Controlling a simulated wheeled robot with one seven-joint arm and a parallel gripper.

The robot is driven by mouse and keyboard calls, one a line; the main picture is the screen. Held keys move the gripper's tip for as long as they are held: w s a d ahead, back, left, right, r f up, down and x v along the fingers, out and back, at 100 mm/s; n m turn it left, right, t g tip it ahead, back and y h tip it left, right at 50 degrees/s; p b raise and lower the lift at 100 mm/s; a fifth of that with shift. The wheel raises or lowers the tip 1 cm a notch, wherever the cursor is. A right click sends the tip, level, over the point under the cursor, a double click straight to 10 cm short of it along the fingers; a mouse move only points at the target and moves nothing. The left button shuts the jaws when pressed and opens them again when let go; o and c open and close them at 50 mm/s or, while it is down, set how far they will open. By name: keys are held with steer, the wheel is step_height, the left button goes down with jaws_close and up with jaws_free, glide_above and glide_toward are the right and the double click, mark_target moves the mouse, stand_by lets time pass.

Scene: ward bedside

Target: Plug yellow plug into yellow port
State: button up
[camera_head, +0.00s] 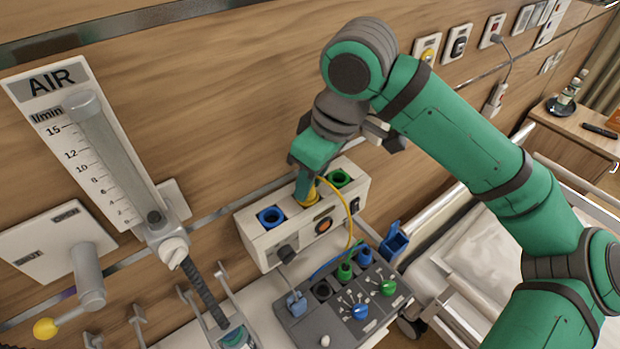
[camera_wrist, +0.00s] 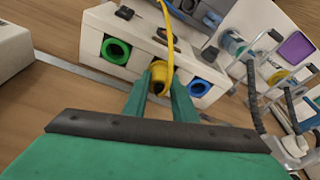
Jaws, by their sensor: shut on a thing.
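My gripper (camera_head: 307,190) reaches down to the middle of a white port box (camera_head: 262,246) and is shut on the yellow plug (camera_head: 313,194). In the wrist view, the tips of my gripper (camera_wrist: 160,92) flank the yellow plug (camera_wrist: 160,72). It sits at the middle position, between the green port (camera_head: 341,178) and the blue port (camera_head: 271,216). The fingers and plug cover most of the yellow port, so I cannot tell whether the plug is seated in it. A yellow cable (camera_head: 351,215) curves from the plug down past the box's front.
A grey control unit (camera_head: 340,305) with blue and green knobs stands in front of the box. An AIR flowmeter (camera_head: 105,140) is on the wall at left. A bed (camera_head: 480,250) is at right, under my arm. The wooden wall is close behind the box.

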steer(key=o, duration=1.1)
steer(key=shift+r, duration=0.1)
steer(key=v, duration=1)
steer(key=shift+d+r, duration=0.15)
steer(key=shift+r, duration=0.15)
